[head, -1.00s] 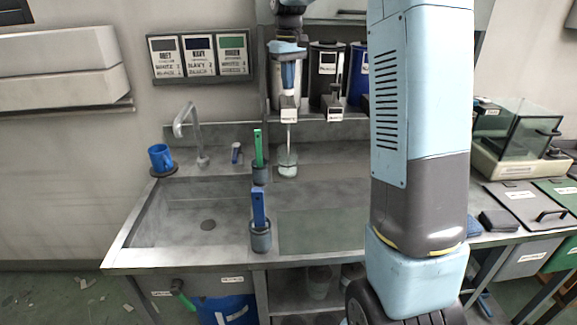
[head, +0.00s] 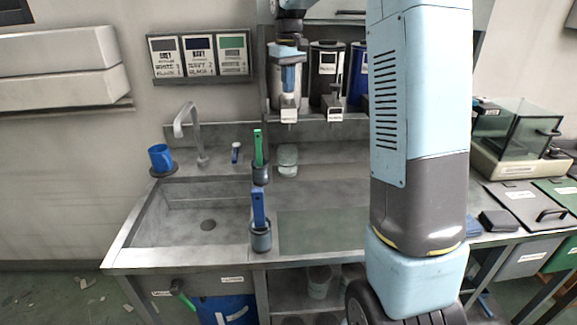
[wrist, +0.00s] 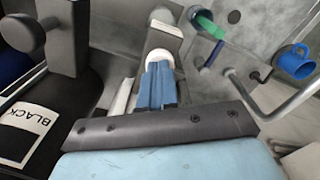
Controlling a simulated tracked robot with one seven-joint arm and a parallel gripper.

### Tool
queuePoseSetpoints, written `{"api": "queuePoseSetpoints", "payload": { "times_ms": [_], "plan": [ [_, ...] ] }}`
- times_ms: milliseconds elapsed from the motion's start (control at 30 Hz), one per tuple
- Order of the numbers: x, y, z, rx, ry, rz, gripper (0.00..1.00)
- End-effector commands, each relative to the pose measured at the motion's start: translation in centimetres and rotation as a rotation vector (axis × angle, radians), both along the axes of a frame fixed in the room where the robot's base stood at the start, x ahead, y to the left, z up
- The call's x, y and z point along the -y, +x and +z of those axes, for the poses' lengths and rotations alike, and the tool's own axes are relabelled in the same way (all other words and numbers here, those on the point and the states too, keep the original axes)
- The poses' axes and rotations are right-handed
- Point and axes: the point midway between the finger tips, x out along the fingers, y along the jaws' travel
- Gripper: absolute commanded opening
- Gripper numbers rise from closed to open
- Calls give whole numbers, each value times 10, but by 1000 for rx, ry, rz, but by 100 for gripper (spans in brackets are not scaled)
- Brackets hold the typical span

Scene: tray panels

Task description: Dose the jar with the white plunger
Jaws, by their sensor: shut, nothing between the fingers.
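My gripper (head: 288,90) is shut and empty, pointing down at the leftmost dispenser on the back shelf. In the wrist view its blue fingers (wrist: 158,72) end at the round white plunger (wrist: 160,56). I cannot tell whether they touch it. The dispenser's spout (head: 289,114) juts out below. The jar (head: 288,161), pale and translucent, stands upright on the bench under this spout. No stream falls into it now.
Green-handled (head: 259,150) and blue-handled (head: 259,210) tools stand in cups in front. A blue mug (head: 160,158) and a tap (head: 186,125) are left, by the sink.

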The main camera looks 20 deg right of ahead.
Motion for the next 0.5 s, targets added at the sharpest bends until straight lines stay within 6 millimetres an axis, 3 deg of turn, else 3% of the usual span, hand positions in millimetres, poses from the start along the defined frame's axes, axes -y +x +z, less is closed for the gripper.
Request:
{"api": "queuePoseSetpoints", "payload": {
  "times_ms": [500],
  "plan": [
    [0,0,25,0,0,0,0]
  ]
}}
